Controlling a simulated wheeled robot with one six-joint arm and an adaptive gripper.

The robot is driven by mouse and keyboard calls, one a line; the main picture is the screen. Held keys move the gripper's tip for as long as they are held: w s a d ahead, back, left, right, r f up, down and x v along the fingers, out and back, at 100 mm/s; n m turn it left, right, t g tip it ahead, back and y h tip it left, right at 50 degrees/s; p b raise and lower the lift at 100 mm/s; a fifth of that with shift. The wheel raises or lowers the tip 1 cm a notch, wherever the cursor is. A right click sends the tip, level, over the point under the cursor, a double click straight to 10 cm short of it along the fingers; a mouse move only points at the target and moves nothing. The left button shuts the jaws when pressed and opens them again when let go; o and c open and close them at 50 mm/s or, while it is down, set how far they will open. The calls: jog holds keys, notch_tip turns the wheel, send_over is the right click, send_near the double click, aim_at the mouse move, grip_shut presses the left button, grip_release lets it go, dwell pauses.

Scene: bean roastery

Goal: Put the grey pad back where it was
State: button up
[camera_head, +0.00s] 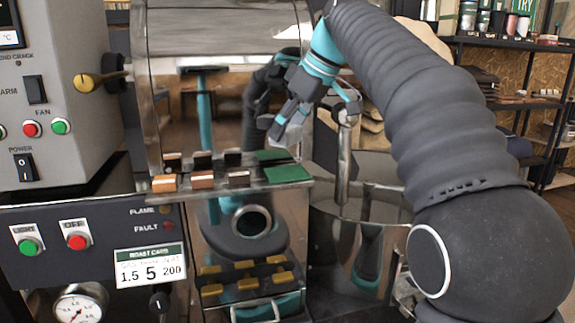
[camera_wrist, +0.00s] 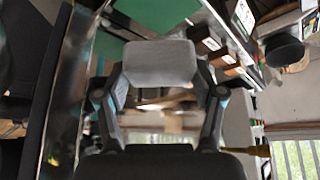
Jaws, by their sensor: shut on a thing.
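The grey pad (camera_wrist: 159,62) is between the fingertips of my gripper (camera_wrist: 159,75) in the wrist view, with its flat face toward the camera. My gripper is shut on it. In the head view my gripper (camera_head: 287,127) hangs in front of the shiny roaster, above and apart from a green pad (camera_head: 289,174) on the narrow ledge. I cannot pick out the grey pad clearly from the fingers in the head view. The spot where it was before cannot be told from these frames.
A copper block (camera_head: 203,180) and a dark brown block (camera_head: 238,179) stand left of the green pad. Several gold blocks (camera_head: 248,284) sit lower down. A roast card (camera_head: 150,266) is on the control panel. A steel bin (camera_head: 365,210) stands right of the ledge.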

notch_tip(320, 180, down, 6)
jog(key=shift+f+b, duration=0.25)
jog(key=shift+b, duration=0.65)
jog(key=o, duration=1)
jog(key=p+v, duration=0.3)
jog(key=v, duration=0.9)
